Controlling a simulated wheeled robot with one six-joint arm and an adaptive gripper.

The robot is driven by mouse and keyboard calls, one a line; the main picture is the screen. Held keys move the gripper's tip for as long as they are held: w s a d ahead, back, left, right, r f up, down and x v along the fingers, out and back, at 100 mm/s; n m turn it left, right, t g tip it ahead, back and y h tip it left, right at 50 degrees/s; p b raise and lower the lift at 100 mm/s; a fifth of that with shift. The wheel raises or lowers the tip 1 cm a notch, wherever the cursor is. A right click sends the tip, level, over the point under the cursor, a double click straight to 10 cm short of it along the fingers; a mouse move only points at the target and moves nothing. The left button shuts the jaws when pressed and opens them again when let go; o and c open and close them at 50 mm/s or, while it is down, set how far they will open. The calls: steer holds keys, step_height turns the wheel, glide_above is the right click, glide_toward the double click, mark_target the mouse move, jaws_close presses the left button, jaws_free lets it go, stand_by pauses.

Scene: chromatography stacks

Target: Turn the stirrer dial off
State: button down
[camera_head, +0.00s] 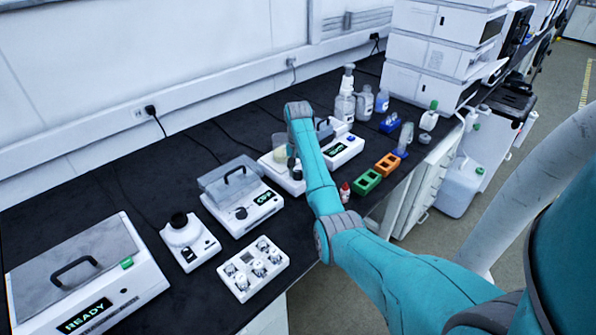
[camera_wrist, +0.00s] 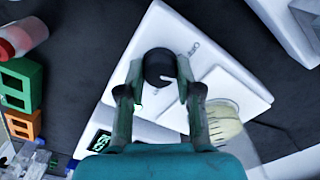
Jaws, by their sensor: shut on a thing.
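The stirrer is a white flat unit; in the wrist view its top (camera_wrist: 180,30) shows with a round black dial (camera_wrist: 158,67) bearing a light pointer mark. A beaker of pale yellow content (camera_wrist: 225,125) stands on it, to the right of the dial. My gripper (camera_wrist: 160,90) is over the stirrer, its two fingers on either side of the dial and shut on it; the exact contact is hard to see. In the head view the stirrer (camera_head: 270,165) is partly hidden behind my arm, with the beaker (camera_head: 280,142) on it.
A device with a green display (camera_head: 335,150) stands close to the right of the stirrer. A green rack (camera_head: 367,181), an orange rack (camera_head: 387,164) and a red-capped bottle (camera_head: 345,191) stand near the bench edge. A lidded unit (camera_head: 240,195) stands to the left.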

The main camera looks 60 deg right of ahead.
steer(key=n, duration=0.4)
steer(key=shift+n, duration=2.3)
steer(key=c, duration=0.8)
jaws_free()
steer(key=shift+o, duration=0.2)
